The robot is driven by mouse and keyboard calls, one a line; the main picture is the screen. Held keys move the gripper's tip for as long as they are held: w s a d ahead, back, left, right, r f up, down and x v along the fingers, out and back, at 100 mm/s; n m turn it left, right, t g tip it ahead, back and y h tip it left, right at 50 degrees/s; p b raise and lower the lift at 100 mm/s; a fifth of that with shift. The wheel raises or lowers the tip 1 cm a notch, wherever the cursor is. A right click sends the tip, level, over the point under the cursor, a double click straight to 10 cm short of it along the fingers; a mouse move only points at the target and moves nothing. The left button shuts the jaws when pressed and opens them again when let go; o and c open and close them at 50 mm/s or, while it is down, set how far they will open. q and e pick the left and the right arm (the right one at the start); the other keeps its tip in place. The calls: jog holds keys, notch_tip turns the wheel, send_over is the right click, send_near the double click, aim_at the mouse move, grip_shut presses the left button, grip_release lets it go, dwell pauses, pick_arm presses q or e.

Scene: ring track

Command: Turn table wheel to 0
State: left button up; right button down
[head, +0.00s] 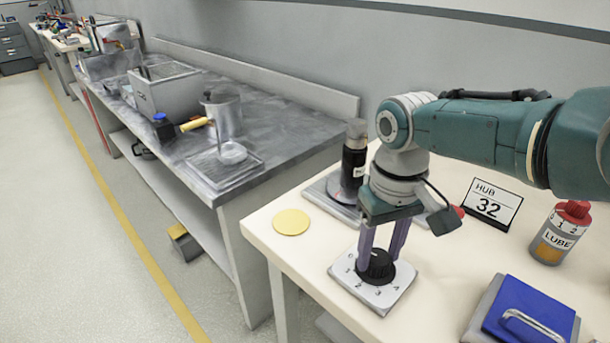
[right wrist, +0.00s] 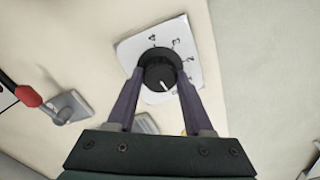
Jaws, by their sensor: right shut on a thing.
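The table wheel is a black round knob (head: 377,264) on a white square plate (head: 400,283) marked with numbers, near the front edge of the cream table (head: 292,253). My right gripper (head: 378,258) points down, with its two purple fingers shut on opposite sides of the knob. In the right wrist view, the knob (right wrist: 158,63) sits between the fingertips (right wrist: 160,76). My left gripper is not in view.
A HUB 32 sign (head: 492,205), a LUBE bottle (head: 560,233) and a blue box with a handle (head: 527,313) stand to the right. A grey workbench (head: 285,125) is further left.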

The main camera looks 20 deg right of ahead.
aim_at(378, 257)
dwell(0.4)
jog(key=shift+c, duration=1.4)
grip_release()
notch_tip(378, 257, up, 10)
jog(key=p, duration=0.6)
